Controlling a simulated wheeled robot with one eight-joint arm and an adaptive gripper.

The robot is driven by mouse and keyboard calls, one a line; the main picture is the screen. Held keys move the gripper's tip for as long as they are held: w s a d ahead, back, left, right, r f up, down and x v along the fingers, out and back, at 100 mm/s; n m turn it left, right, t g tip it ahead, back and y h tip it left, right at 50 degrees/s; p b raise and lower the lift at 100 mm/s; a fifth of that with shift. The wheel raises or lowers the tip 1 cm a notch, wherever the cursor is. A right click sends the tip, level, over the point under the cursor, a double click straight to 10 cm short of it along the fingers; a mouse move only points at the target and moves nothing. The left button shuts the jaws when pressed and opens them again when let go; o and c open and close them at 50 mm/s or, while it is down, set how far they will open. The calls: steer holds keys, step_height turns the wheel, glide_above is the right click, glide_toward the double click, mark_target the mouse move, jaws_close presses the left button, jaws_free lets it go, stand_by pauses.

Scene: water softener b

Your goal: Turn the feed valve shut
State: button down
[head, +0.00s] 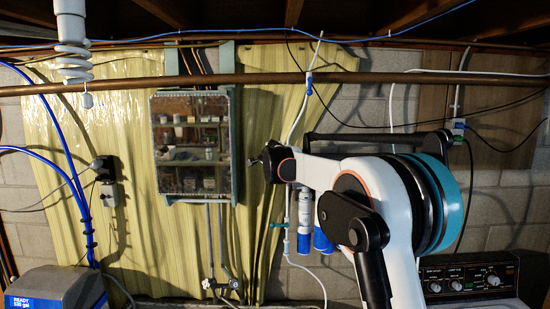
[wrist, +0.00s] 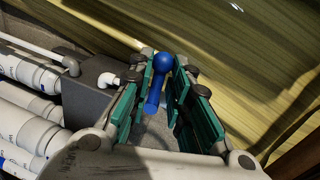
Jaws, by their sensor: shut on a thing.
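In the wrist view, a blue lever with a round ball end (wrist: 163,62), which looks like the feed valve's handle, stands between my fingers. My gripper (wrist: 162,80) has teal pads on both sides of it and is shut on this handle. The ball shows just beyond the fingertips, and part of the blue stem shows lower between the pads. The valve body is hidden, and I cannot tell how far the handle is turned. In the head view my arm covers the work area, and I cannot make out the fingers or the handle there.
In the wrist view, several white cylinders (wrist: 28,75) and a grey box (wrist: 88,88) lie close on the left, with yellow sheeting (wrist: 240,50) beyond. In the head view, blue-and-white cartridges (head: 305,215) hang behind my arm, near a clear-fronted cabinet (head: 193,145) and a control panel (head: 465,275).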

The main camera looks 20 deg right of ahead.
steer(key=shift+r+m, duration=0.2)
steer(key=shift+m, duration=0.2)
stand_by(0.3)
steer(key=c, duration=1.6)
jaws_free()
steer(key=shift+c, duration=0.2)
steer(key=shift+s, duration=0.1)
steer(key=v, duration=1.1)
steer(key=shift+s+r, duration=0.2)
steer(key=shift+s, duration=0.2)
